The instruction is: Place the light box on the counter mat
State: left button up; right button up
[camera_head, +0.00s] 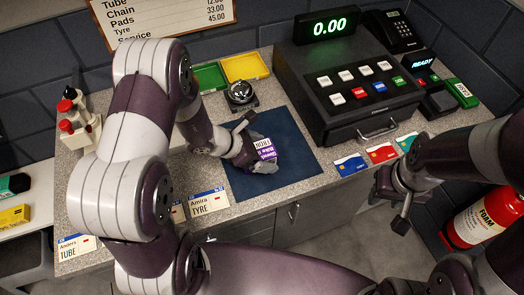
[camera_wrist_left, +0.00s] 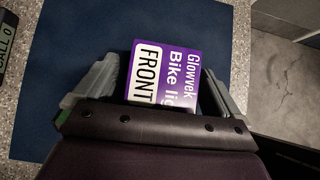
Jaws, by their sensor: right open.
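The light box (camera_head: 265,149) is a small purple and white carton marked "FRONT". It appears over the dark blue counter mat (camera_head: 298,135), which lies on the speckled counter. My left gripper (camera_head: 257,143) is at the box with one finger on each side. In the left wrist view the box (camera_wrist_left: 165,70) shows between the grey fingers, with the mat (camera_wrist_left: 75,45) behind it. I cannot tell whether both fingers press on the box, or whether its underside touches the mat. My right gripper (camera_head: 392,192) is open and empty, beyond the counter's front edge at right.
A black cash register (camera_head: 345,90) stands right of the mat, with several cards (camera_head: 382,153) in front. A silver bell (camera_head: 240,94) and green and yellow trays (camera_head: 245,66) lie behind. A red extinguisher (camera_head: 475,220) stands at right.

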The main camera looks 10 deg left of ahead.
pick_arm(q)
jog(key=shift+s+a+r, duration=0.15)
jog(key=shift+a+r, duration=0.05)
jog(key=shift+r, duration=0.25)
jog(key=s+a+r+m+g+y, duration=0.1)
jog(key=s+a+r+m+y, duration=0.2)
jog(key=m, duration=0.9)
jog(key=s+a+r+m+g+y+p, duration=0.1)
jog(key=s+a+r+m+g+y, duration=0.1)
jog(key=s+r+m, duration=0.7)
jog(key=a+m+y, duration=0.1)
jog(key=m+y, duration=0.1)
jog(key=m, duration=0.2)
jog(key=shift+a+g, duration=0.3)
jog(key=shift+a, duration=0.1)
